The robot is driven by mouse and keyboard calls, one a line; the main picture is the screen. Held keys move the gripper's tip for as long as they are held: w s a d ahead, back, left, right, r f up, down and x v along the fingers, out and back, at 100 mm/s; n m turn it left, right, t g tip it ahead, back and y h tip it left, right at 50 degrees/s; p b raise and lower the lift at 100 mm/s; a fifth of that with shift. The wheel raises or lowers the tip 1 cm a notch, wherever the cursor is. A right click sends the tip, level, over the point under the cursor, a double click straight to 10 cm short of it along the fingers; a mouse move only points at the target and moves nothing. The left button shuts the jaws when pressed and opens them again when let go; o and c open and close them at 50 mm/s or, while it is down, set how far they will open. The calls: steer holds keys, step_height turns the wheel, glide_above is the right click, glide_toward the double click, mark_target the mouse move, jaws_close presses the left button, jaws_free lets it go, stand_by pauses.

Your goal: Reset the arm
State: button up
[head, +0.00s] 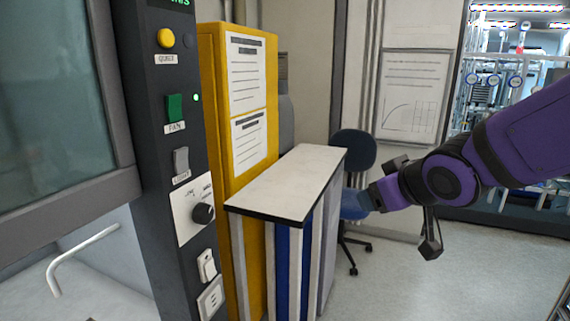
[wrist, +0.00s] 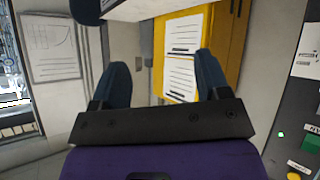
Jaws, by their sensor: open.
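My purple arm reaches in from the right in the head view. My gripper (head: 374,197) points left, in front of the blue office chair (head: 353,150) and to the right of the narrow white-topped counter (head: 292,180). In the wrist view my gripper (wrist: 163,78) shows two dark blue fingers spread wide apart. Nothing is between them, and they appear to touch nothing.
A yellow cabinet (head: 207,105) with paper notices stands behind the counter. A dark control panel (head: 155,95) with buttons and a knob borders a glass-fronted hood (head: 50,90) at left. Lab racks (head: 500,90) stand at the back right. Grey floor (head: 440,285) is clear at lower right.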

steer(key=s+d+r+m+g+h, duration=0.1)
steer(key=s+d+r+m+g, duration=0.1)
steer(key=s+d, duration=0.4)
steer(key=s+d+r+m+g+h, duration=0.1)
steer(key=s+d, duration=0.5)
steer(key=s, duration=0.6)
steer(key=shift+s+d+r+m+g+h, duration=0.2)
steer(key=shift+r+m+g+h, duration=0.3)
steer(key=shift+m+g, duration=0.65)
steer(key=shift+w, duration=0.1)
stand_by(2.2)
